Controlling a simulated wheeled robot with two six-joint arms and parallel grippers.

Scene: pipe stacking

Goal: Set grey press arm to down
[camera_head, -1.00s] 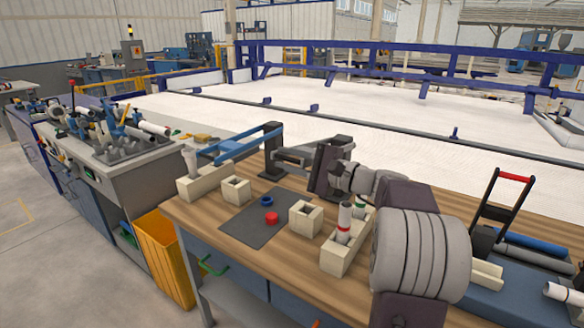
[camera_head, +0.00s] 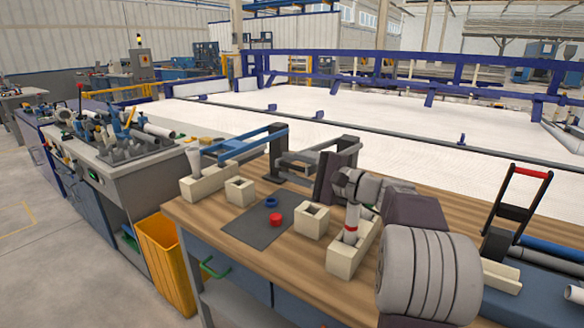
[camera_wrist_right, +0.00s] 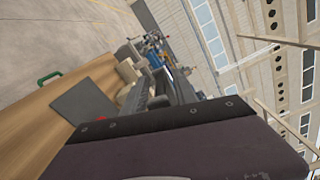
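A dark upright post (camera_head: 278,158) stands at the back of the wooden bench, with a bar and a blue piece (camera_head: 232,149) reaching left, nearly level, over a pale block with a white pipe (camera_head: 194,162). This looks like a press arm; I cannot tell whether it is the grey one. Another frame, black with a red top bar (camera_head: 529,172), stands raised and tilted at the right. My right gripper (camera_head: 292,157) is right of the dark post, pointing left, fingers apart and apparently empty. Its contact with the post is unclear. My left gripper is out of view.
Pale socket blocks stand on the bench (camera_head: 185,212), one (camera_head: 343,262) holding a red-banded white pipe (camera_head: 351,225). Blue fixtures with pipes crowd the right.

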